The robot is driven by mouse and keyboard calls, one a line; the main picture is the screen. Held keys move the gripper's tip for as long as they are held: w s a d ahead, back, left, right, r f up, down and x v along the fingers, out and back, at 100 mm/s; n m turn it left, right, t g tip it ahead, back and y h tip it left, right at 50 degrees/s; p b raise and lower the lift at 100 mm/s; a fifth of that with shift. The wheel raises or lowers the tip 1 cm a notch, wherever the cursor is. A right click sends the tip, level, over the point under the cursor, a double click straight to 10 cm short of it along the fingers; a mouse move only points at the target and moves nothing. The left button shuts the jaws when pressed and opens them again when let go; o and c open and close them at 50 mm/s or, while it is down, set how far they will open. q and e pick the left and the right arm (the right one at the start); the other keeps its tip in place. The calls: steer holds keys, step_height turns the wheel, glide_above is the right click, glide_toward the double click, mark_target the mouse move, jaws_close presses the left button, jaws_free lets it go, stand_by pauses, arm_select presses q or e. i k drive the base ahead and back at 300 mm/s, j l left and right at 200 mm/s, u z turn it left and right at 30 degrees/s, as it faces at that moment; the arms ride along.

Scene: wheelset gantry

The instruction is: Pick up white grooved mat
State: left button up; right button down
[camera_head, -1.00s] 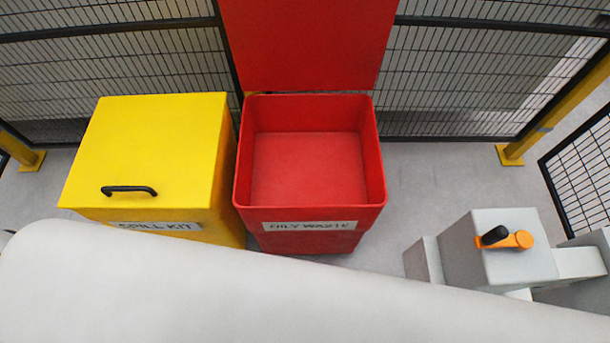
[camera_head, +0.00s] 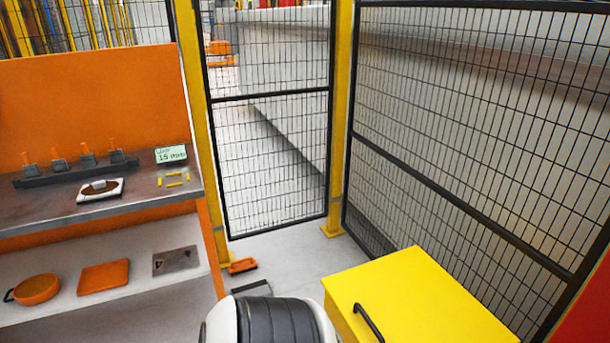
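I cannot make out a white mat with grooves for certain. Neither of my grippers is in view. A white and black part of my own body shows at the bottom middle, apart from the bench.
The orange bench (camera_head: 95,95) holds a dark rack (camera_head: 75,173) on top; its lower shelf holds an orange round pan (camera_head: 37,289), orange square (camera_head: 104,277) and grey plate (camera_head: 175,261). A yellow box (camera_head: 420,300) stands at right. Mesh fence (camera_head: 270,150) closes the back.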

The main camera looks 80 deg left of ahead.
mark_target(98, 191)
steer(key=u, duration=3.75)
steer(key=i+l, duration=0.1)
steer(key=i, duration=0.15)
steer(key=i+l+z, duration=0.1)
steer(key=i, duration=0.2)
